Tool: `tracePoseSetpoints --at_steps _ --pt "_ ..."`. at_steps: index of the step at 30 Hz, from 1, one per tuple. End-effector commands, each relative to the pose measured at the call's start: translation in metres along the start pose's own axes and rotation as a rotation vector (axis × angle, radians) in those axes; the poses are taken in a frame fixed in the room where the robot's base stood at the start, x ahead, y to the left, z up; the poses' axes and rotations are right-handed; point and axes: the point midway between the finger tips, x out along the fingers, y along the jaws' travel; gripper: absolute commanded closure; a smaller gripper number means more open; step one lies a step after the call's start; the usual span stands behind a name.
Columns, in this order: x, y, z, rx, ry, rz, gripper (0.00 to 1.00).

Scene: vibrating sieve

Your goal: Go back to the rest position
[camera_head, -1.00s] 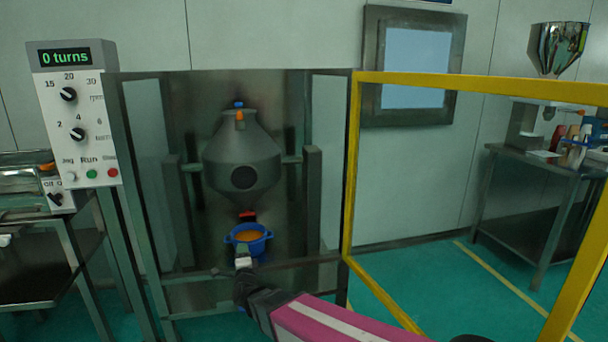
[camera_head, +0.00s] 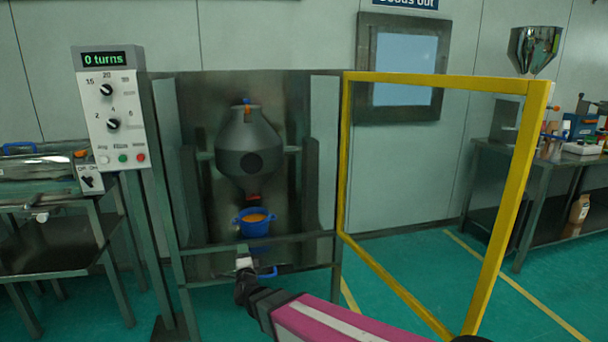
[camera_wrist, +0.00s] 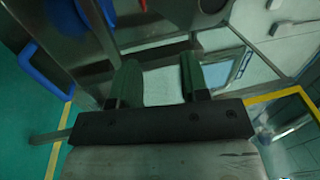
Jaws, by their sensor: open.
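My gripper (camera_head: 244,262) is low in front of the machine frame in the head view, with my arm reaching in from the lower right. A blue tub (camera_head: 255,222) with orange contents stands under the grey double-cone vessel (camera_head: 249,146), above and apart from my gripper. A blue curved handle (camera_head: 268,272) shows just right of my gripper; a blue curved part (camera_wrist: 42,75) also shows at the left in the wrist view.
The yellow-framed guard door (camera_head: 522,190) stands open on the right. A control box (camera_head: 112,112) reading "0 turns" is at the left. Metal tables stand at the left (camera_head: 50,262) and right (camera_head: 540,155). Green floor (camera_head: 440,275) is clear between the door and right table.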

Motion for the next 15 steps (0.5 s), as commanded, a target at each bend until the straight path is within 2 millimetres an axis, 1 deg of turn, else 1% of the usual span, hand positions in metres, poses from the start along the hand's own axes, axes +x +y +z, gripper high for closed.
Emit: tracePoseSetpoints --at_steps 8,15 --pt "0.006 0.01 -0.018 -0.096 -0.051 0.085 0.58" --pt "0.009 0.025 -0.046 -0.235 -0.13 0.21 0.58"
